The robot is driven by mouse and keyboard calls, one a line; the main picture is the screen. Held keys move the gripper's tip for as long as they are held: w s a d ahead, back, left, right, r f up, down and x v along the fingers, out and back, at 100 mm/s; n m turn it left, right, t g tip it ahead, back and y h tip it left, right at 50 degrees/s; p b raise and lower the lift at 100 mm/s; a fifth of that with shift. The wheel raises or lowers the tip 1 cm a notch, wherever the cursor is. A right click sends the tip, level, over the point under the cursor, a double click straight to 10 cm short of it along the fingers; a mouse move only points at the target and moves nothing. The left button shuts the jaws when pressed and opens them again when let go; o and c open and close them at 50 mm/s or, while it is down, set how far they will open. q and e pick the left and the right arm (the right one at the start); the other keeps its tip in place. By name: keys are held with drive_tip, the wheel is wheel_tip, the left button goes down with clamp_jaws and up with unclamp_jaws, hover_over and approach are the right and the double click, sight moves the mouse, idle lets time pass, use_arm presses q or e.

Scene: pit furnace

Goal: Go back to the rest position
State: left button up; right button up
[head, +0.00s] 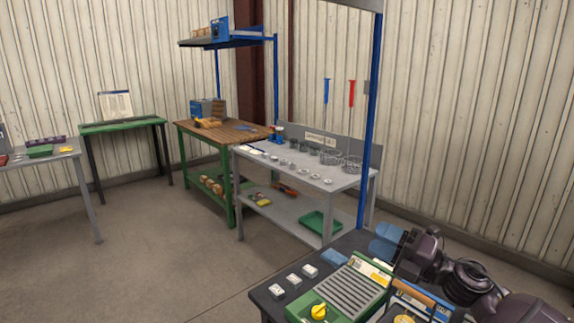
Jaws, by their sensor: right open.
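My right gripper (384,241) shows at the lower right, at the end of my dark arm that comes in from the right edge. Its blue fingers are apart, and I see nothing between them. It is above the far part of a dark bench. My left gripper is out of view.
The dark bench (262,296) holds a green unit (352,291) with a grey grille and yellow knob, several small white-topped blocks (293,279) and a blue block (334,257). Behind stand a grey bench (300,172) with rings and baskets and a wooden workbench (225,135). Floor at left is clear.

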drive_tip(key=s+d+f+m+t+h, duration=0.2)
drive_tip(key=s+d+f+m+h, duration=0.2)
drive_tip(key=f+m+h, duration=0.5)
drive_tip(key=s+d+f+m+t+h, duration=0.3)
drive_tip(key=s+f+m+h, duration=0.15)
drive_tip(key=f+m, duration=0.85)
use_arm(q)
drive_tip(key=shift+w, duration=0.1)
use_arm(e)
drive_tip(key=s+f+m+g+h, duration=0.1)
drive_tip(key=s+f+m, duration=0.3)
drive_tip(key=s, duration=0.6)
drive_tip(key=s+d+f+m+g+h, duration=0.1)
drive_tip(key=s+f+m+g, duration=0.3)
drive_tip(key=s+f, duration=0.4)
drive_tip(key=shift+s+d+f+m+h, duration=0.25)
drive_tip(key=shift+s+m+h, duration=0.3)
drive_tip(key=shift+s, duration=0.65)
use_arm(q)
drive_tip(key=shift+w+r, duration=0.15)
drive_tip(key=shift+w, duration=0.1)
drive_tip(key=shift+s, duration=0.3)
